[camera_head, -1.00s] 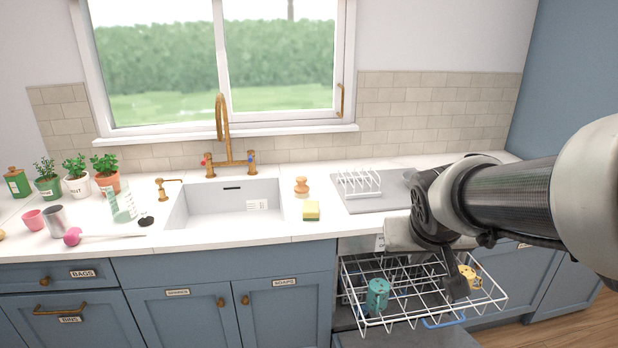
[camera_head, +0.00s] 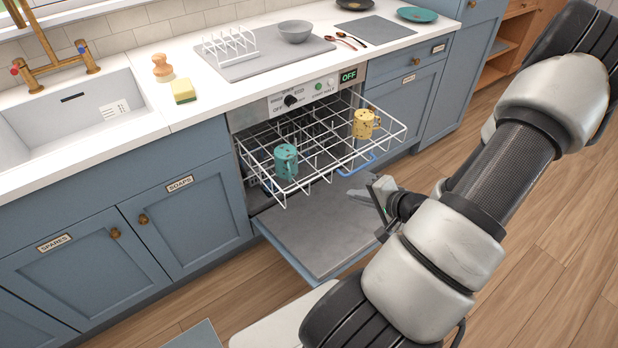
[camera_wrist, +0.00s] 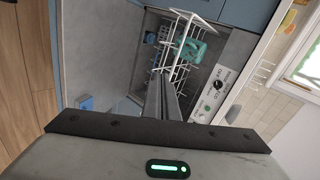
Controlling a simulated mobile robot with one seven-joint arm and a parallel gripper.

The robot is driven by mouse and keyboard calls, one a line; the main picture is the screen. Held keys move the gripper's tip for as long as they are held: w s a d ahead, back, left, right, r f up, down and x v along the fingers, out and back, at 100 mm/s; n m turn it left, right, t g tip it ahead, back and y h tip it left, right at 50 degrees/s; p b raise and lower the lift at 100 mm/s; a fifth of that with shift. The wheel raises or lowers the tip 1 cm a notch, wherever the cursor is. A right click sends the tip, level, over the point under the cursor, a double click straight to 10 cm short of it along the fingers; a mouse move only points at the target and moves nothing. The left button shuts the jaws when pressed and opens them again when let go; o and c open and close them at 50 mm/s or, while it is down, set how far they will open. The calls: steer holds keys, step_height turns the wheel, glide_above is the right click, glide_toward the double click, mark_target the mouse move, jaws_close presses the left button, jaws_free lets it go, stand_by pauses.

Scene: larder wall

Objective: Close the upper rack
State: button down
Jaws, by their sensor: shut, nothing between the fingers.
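The upper rack (camera_head: 320,160), a white wire basket, stands pulled out of the dishwasher below the counter. A teal mug (camera_head: 286,161) and a yellow mug (camera_head: 365,124) are in it. My gripper (camera_head: 353,193) is shut and empty, just in front of and below the rack's front edge, over the lowered door. In the wrist view my shut fingers (camera_wrist: 165,98) point toward the rack (camera_wrist: 178,62) and the teal mug (camera_wrist: 196,49). I cannot tell whether they touch the rack.
The dishwasher door (camera_head: 320,235) lies open beneath the rack. The control panel (camera_head: 305,95) is above it, with an OFF display (camera_head: 348,76). A sponge (camera_head: 183,90), a bowl (camera_head: 295,31) and a plate (camera_head: 417,14) are on the counter. Wooden floor (camera_head: 540,245) is free at the right.

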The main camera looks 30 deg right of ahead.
steer(key=m+t, duration=0.1)
steer(key=b, duration=0.4)
glide_toward(317, 180)
step_height(317, 180, down, 3)
steer(key=w, duration=0.4)
steer(key=shift+w+a, duration=0.1)
steer(key=shift+w, duration=0.45)
steer(key=shift+w, duration=0.1)
